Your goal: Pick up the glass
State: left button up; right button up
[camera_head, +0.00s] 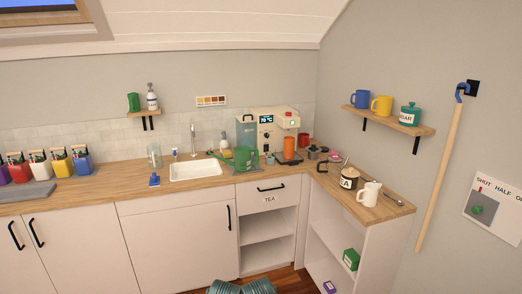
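A clear glass (154,156) stands upright on the wooden counter (118,176), just left of the white sink (196,171). It is see-through and its outline is faint against the tiled wall. Neither of my grippers shows in the head view.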

aim_at(270, 152)
jog(key=i+l, duration=0.15)
jog(key=i, duration=0.35)
jog(key=i+l+u, duration=0.15)
jog(key=i, duration=0.35)
jog(key=i+l, duration=0.25)
jog(key=i, duration=0.2)
jog(key=i+l+u, duration=0.15)
jog(key=i, duration=0.35)
jog(key=i+l, duration=0.35)
jog(key=i+j+u, duration=0.05)
jog(key=i, duration=0.05)
